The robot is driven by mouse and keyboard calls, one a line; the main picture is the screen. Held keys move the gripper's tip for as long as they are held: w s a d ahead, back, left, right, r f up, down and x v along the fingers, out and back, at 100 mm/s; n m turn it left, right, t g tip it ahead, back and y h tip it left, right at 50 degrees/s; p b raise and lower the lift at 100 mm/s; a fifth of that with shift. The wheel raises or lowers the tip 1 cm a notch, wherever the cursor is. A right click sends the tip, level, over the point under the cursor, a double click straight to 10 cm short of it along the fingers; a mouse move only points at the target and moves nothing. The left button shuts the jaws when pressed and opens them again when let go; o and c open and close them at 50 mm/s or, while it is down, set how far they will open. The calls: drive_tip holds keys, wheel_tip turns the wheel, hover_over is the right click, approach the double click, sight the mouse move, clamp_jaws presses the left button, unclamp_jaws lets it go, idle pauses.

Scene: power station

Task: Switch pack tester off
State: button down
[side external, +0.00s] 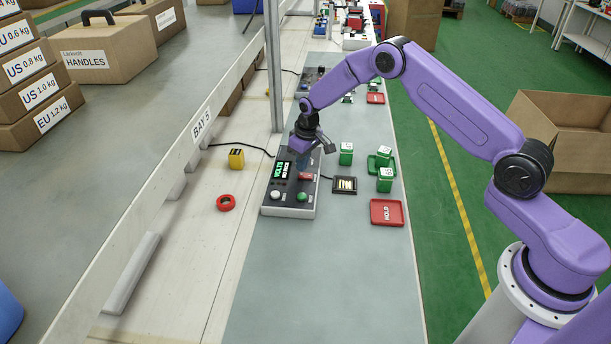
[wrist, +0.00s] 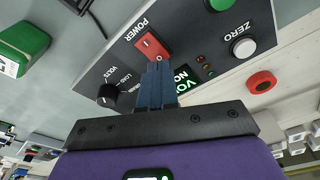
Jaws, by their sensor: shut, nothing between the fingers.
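The pack tester (side external: 290,205) is a dark-faced box on the grey bench mat. Its display (side external: 284,171) shows lit green text, and part of it shows in the wrist view (wrist: 183,75). The red POWER rocker switch (wrist: 152,45) is on its panel; it also shows in the side view (side external: 306,177). My gripper (wrist: 158,67) is shut and empty, with blue fingertips right at the near edge of the switch. I cannot tell whether they touch it. In the side view my gripper (side external: 303,165) is low over the panel. The fingers hide part of the panel.
The panel also has a black knob (wrist: 108,95), a white ZERO button (wrist: 243,47) and a green button (side external: 302,197). Green packs (side external: 346,153), a green tray (side external: 374,164), a black pad (side external: 344,185) and a red HOLD tray (side external: 387,213) lie to the right. The near mat is clear.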

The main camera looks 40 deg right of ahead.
drive_tip(key=shift+f, duration=0.85)
idle(0.8)
drive_tip(key=shift+r, duration=3.5)
drive_tip(key=shift+a, duration=0.1)
drive_tip(key=s+a+r+n, duration=0.2)
drive_tip(key=s+a+r, duration=0.35)
drive_tip(key=s, duration=0.45)
drive_tip(key=s+a+r+n, duration=0.2)
drive_tip(key=s+a+r, duration=0.4)
drive_tip(key=s, duration=0.4)
drive_tip(key=s+d+r+n, duration=0.1)
drive_tip(key=s+d+n, duration=0.1)
drive_tip(key=s, duration=0.7)
drive_tip(key=s+d+r+n+g, duration=0.1)
drive_tip(key=s+d, duration=0.3)
drive_tip(key=s, duration=0.5)
drive_tip(key=s+d+r+n, duration=0.2)
drive_tip(key=s+d, duration=0.1)
drive_tip(key=s, duration=0.5)
drive_tip(key=shift+s+d+r+n+g, duration=0.3)
drive_tip(key=shift+s+r, duration=0.05)
drive_tip(key=shift+s, duration=0.05)
